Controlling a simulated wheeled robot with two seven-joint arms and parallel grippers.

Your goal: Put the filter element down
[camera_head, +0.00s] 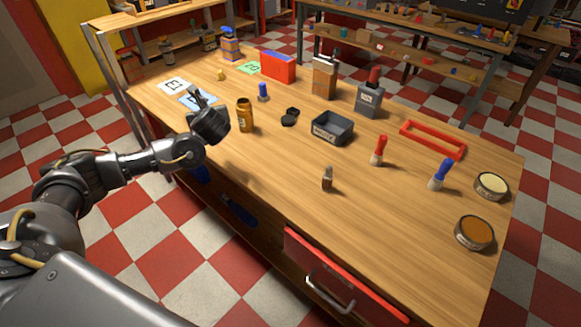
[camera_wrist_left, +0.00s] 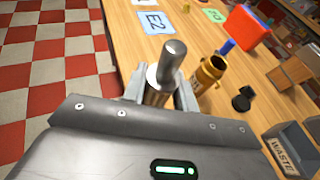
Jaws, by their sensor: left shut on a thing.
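My left gripper (camera_head: 202,108) is above the left part of the wooden workbench. The left wrist view shows its two fingers (camera_wrist_left: 160,92) shut on the filter element, a grey metal cylinder (camera_wrist_left: 173,60) with a rounded top. Its lower end is hidden between the fingers and behind the gripper body. In the head view the filter element is small and partly hidden by the gripper. A light blue card (camera_head: 190,99) lies just behind the gripper on the bench; a blue-edged card marked E2 (camera_wrist_left: 155,22) shows ahead in the wrist view. My right gripper is not in view.
An amber jar (camera_head: 244,117) stands just right of the gripper. Black round parts (camera_head: 289,118), a grey waste bin (camera_head: 332,129) and a red box (camera_head: 278,66) are further off. Another white card (camera_head: 174,85) and a green card (camera_head: 247,68) lie flat.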

